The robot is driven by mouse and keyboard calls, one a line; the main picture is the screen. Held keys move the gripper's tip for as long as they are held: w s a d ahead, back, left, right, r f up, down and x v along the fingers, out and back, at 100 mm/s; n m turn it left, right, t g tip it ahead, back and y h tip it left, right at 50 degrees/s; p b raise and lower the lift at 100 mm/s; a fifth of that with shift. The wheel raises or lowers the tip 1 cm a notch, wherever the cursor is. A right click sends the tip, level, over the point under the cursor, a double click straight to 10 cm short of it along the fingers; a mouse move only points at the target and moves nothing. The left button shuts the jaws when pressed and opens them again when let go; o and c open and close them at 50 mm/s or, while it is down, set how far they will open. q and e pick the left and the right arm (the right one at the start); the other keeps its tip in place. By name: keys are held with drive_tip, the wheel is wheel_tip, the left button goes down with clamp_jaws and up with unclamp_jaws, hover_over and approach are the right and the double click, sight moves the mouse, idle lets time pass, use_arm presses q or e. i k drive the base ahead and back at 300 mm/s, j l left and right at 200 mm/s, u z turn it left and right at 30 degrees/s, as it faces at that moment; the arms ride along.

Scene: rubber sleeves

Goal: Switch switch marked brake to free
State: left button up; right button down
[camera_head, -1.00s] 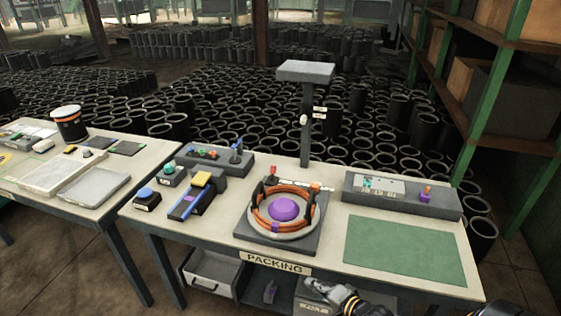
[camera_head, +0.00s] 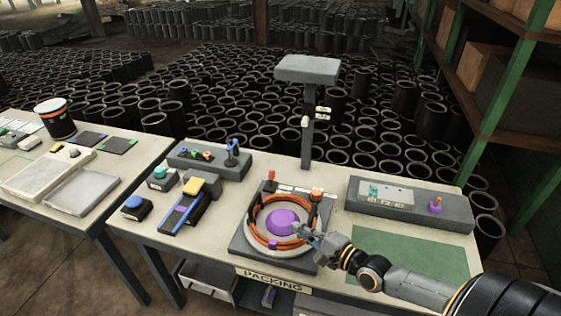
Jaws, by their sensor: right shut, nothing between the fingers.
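A round turntable (camera_head: 251,246) with orange rings and a purple centre (camera_head: 281,222) sits on a dark square base on the packing table. A small red lever (camera_head: 271,179) and an orange-topped post (camera_head: 316,195) stand at its back corners, with a white label strip (camera_head: 292,189) between them. The lettering is too small to read, so I cannot tell which switch is marked brake or how it is set. My right gripper (camera_head: 300,231) is shut and empty over the turntable's right front part. Contact cannot be made out. My left gripper is not in view.
A grey post with a flat top (camera_head: 307,69) rises behind the turntable. A long grey box (camera_head: 410,208) with a purple knob (camera_head: 435,204) stands to the right, behind a green mat (camera_head: 385,247). Small control boxes stand at left. Black sleeves fill the floor behind.

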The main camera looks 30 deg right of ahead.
sight(272, 172)
drive_tip(key=i+l, duration=0.85)
